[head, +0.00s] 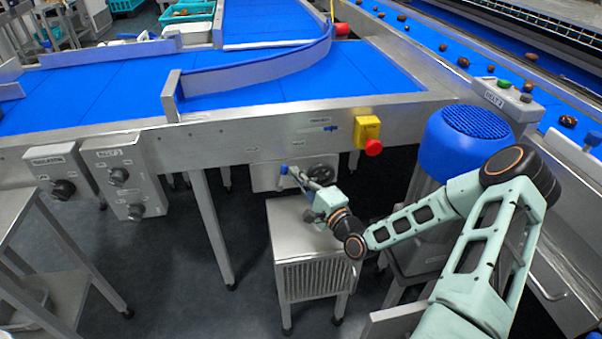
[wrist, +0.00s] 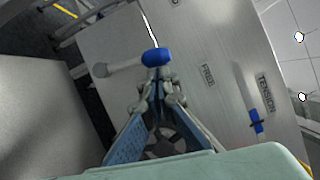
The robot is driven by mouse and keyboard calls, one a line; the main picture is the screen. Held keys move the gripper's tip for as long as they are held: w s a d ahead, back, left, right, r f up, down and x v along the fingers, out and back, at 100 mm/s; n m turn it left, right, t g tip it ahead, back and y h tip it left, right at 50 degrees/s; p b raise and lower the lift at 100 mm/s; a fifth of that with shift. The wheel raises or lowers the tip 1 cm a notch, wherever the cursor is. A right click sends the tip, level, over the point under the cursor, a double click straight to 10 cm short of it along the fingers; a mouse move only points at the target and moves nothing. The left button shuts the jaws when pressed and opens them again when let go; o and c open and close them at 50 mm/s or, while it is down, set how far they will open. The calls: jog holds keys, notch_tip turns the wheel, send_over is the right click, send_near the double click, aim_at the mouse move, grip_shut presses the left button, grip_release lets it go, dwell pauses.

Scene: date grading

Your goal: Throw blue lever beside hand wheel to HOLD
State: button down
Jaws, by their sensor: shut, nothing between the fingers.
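The blue lever knob (head: 284,169) sits at the left of a small grey control box (head: 262,180) under the conveyor frame. The dark hand wheel (head: 322,171) is at the box's right. My gripper (head: 298,176) is in front of the box, between knob and wheel in the picture. In the wrist view the knob (wrist: 156,57) is on a grey lever arm (wrist: 122,67) that runs left to a round pivot. My gripper (wrist: 157,84) is shut and empty, its tips right at the knob; I cannot tell whether they touch. A FREE label (wrist: 208,76) is to the right; no HOLD label is readable.
A TENSION label (wrist: 266,92) and a blue-and-white indicator (wrist: 256,122) are on the panel. A steel cabinet (head: 298,225) stands below the box. A yellow emergency stop box (head: 367,130) is above right, and a blue motor cover (head: 460,145) is near my arm.

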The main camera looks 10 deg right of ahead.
aim_at(283, 169)
jog(key=a+n+p, duration=0.1)
jog(key=a+r+n+g+p, duration=0.1)
jog(key=a+r+n+p, duration=0.1)
jog(key=n, duration=0.1)
jog(key=shift+a+g+h, duration=0.1)
jog(key=shift+g+h, duration=0.3)
jog(key=shift+a+f+n+g+h, duration=0.2)
jog(key=shift+a+n+g+h, duration=0.15)
jog(key=shift+a+n, duration=0.8)
jog(key=shift+a, duration=0.2)
